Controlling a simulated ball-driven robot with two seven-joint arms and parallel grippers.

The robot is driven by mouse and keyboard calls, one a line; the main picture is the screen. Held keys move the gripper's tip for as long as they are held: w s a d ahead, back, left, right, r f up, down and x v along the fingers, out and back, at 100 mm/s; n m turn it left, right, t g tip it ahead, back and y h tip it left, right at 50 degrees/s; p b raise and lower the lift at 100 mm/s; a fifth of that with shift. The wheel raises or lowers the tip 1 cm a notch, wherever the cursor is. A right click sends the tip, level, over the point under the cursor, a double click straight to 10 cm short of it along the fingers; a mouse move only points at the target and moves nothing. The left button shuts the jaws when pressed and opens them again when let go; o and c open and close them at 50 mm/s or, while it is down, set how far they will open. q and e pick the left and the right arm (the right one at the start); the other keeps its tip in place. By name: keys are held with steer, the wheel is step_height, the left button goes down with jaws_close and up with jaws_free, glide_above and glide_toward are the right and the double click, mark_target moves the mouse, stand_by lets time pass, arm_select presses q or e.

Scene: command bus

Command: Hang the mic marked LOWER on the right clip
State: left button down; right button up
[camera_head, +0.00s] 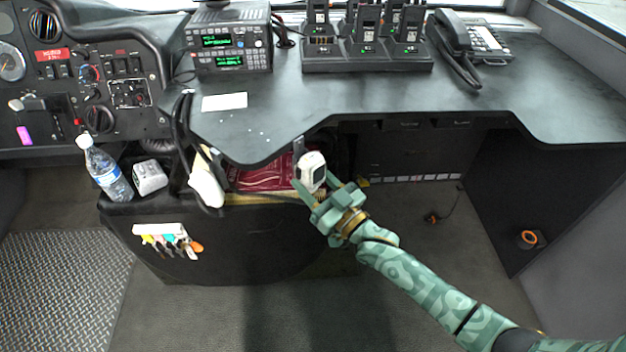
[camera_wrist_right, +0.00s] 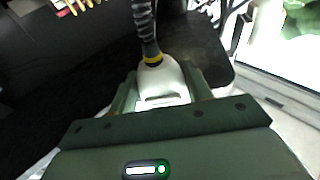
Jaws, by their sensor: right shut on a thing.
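My right gripper (camera_head: 317,183) is shut on a white mic (camera_head: 312,165), just in front of the desk's front edge. The right wrist view shows the mic (camera_wrist_right: 160,78) between the two fingers, with a yellow ring and a black coiled cord at its far end. I cannot read any marking on it. A two-screen radio stack (camera_head: 230,42) stands on the desk at the upper left. A white object (camera_head: 207,182) hangs below the desk edge, left of the gripper; I cannot tell whether it is another mic. My left gripper is not in view.
The dark desk (camera_head: 370,95) overhangs close behind the gripper. A charger with handheld radios (camera_head: 367,55) and a desk phone (camera_head: 465,42) stand on it. A water bottle (camera_head: 106,172) and a small white block (camera_head: 150,177) stand on the console at left. The floor at right is mostly clear.

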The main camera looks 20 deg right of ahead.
steer(key=o, duration=0.9)
steer(key=shift+o, duration=0.2)
